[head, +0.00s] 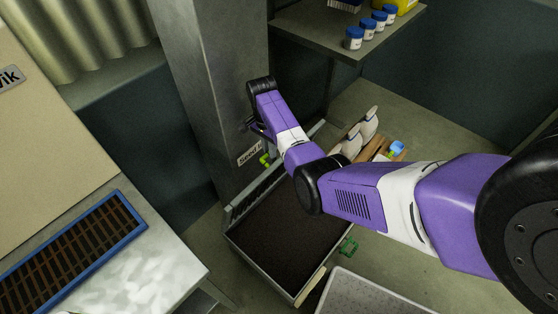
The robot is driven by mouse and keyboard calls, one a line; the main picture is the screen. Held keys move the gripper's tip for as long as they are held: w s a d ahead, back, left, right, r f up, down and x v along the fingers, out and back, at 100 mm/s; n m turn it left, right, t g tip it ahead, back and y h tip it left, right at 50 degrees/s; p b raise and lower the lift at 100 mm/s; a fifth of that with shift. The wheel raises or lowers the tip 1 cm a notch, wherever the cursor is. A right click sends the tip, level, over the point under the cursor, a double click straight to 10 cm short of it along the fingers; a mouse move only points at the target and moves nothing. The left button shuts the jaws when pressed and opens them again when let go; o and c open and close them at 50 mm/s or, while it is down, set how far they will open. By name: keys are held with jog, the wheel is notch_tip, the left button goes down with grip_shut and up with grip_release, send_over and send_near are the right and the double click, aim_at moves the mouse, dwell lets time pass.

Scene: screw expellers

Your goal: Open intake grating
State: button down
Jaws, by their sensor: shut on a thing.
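The intake bin (285,240) is an open metal box with dark brown contents, low beside the grey column. A slatted metal piece (245,198), seemingly the intake grating, stands steeply raised along the bin's left back side. A yellow-green fitting (265,160) shows close to its upper edge. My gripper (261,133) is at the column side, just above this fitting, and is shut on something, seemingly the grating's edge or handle. My wrist hides most of the fingers, so the exact grip is not visible. My arm covers the bin's right back corner.
The grey column (205,80) stands right behind my gripper. A shelf (345,30) with several blue-capped jars is above right. White-and-brown tools (365,130) stand behind my arm. A blue-framed slatted tray (75,245) lies on the left bench. A grey tray (365,295) is at the bottom.

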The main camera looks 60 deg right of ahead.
jog(key=shift+w+f, duration=0.15)
jog(key=shift+w, duration=0.3)
jog(key=c, duration=1.4)
grip_release()
jog(key=shift+d, duration=0.1)
notch_tip(320, 180, up, 8)
jog(key=shift+w, duration=0.35)
jog(key=shift+d, duration=0.1)
